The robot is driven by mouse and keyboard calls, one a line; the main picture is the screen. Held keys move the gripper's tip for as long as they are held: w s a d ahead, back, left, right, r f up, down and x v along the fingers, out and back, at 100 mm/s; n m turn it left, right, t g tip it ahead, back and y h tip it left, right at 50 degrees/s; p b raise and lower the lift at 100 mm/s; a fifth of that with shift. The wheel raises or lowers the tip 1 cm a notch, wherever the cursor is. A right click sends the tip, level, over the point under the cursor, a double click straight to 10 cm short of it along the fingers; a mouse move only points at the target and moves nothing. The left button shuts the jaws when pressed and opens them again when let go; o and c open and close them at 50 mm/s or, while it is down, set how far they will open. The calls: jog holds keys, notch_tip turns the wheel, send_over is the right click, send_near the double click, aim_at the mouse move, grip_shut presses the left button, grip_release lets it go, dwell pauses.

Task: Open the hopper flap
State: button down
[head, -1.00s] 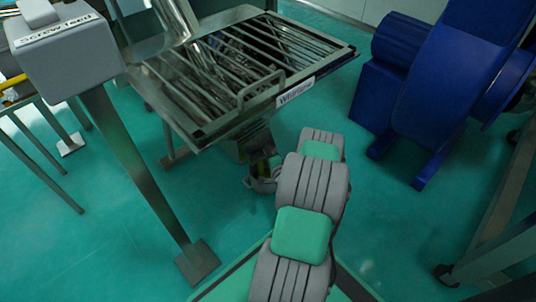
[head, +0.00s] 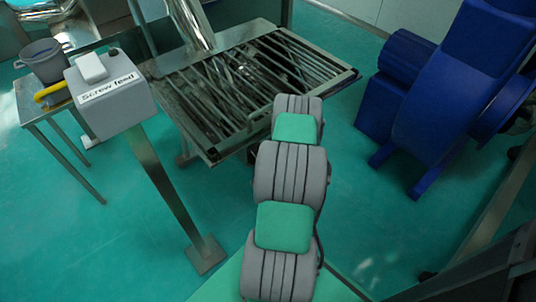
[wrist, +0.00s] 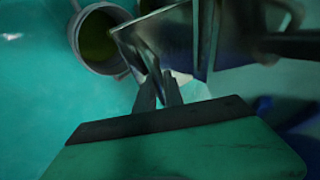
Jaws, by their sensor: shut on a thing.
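In the wrist view my gripper (wrist: 157,84) is shut at the lower edge of a shiny metal plate (wrist: 138,42), which looks like the hopper flap. The picture is dark and blurred, so the exact grip is hard to see. In the head view my arm covers the gripper and the flap. The metal sieve deck (head: 208,150), with dark bars across it, lies just beyond my arm.
A round container (wrist: 75,33) with yellow-green inside is left of the plate. A grey box labelled "Screw feed" (head: 113,106) stands on a post at left. A grey pot (head: 45,62) is on a side table. A blue machine (head: 430,110) stands at right. Green floor lies between.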

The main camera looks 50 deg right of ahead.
jog(key=shift+w+d+r, duration=0.1)
jog(key=shift+w+r, duration=0.05)
jog(key=shift+r, duration=0.4)
jog(key=shift+w+r, duration=0.15)
jog(key=shift+r, duration=0.4)
jog(key=shift+w+r, duration=0.1)
jog(key=c, duration=1.5)
grip_release()
jog(key=shift+o, duration=0.2)
jog(key=p+v, duration=0.3)
jog(key=v, duration=0.4)
jog(key=shift+s+a+r, duration=0.2)
jog(key=shift+s, duration=0.15)
